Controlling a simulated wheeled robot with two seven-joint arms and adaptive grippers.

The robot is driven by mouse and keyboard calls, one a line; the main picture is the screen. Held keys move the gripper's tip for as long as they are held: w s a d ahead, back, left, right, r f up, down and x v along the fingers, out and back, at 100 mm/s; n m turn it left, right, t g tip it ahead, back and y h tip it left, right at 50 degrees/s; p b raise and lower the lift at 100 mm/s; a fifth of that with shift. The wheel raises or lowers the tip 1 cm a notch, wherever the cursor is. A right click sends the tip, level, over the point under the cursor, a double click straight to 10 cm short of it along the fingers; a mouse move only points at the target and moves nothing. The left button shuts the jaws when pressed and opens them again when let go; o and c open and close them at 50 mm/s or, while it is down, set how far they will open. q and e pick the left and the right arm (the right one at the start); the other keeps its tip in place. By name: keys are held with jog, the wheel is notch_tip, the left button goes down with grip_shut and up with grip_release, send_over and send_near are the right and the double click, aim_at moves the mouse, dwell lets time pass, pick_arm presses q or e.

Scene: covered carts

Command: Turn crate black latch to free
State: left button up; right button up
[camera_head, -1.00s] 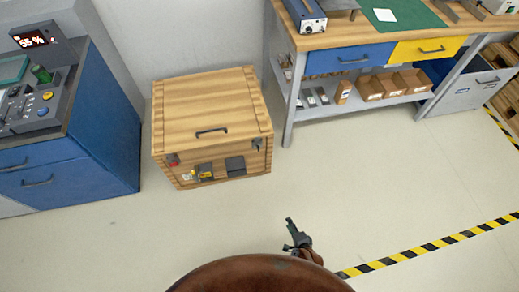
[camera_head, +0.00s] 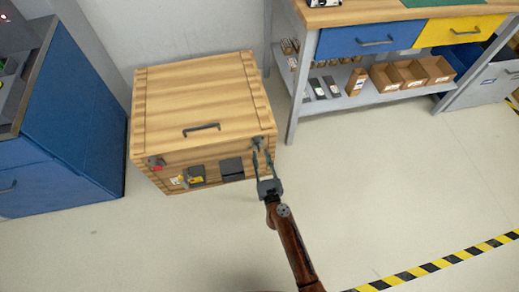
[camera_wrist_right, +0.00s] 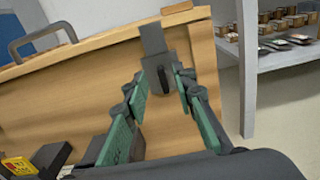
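The wooden crate (camera_head: 200,95) stands on the floor with its lid down. Its black latch (camera_head: 257,143) is at the top right corner of the front face. In the right wrist view the latch (camera_wrist_right: 153,42) is a dark grey plate over the lid edge, with a small dark piece hanging below. My right gripper (camera_head: 263,164) is open just in front of the latch. In the wrist view its green-padded fingertips are on either side of the latch's lower piece; I cannot tell whether they touch it. My left gripper is out of view.
The crate front also carries a red part (camera_head: 156,163), a yellow part (camera_head: 193,179) and a dark box (camera_head: 232,169). A black handle (camera_head: 202,130) is on the lid. A blue cabinet (camera_head: 75,130) stands left, a workbench (camera_head: 390,20) right. The floor in front is clear.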

aim_at(259, 149)
jog(key=shift+w+a+f, duration=0.1)
jog(key=shift+w+a, duration=0.05)
jog(key=shift+w, duration=0.7)
jog(key=shift+w+a, duration=0.15)
jog(key=shift+w, duration=0.65)
grip_shut()
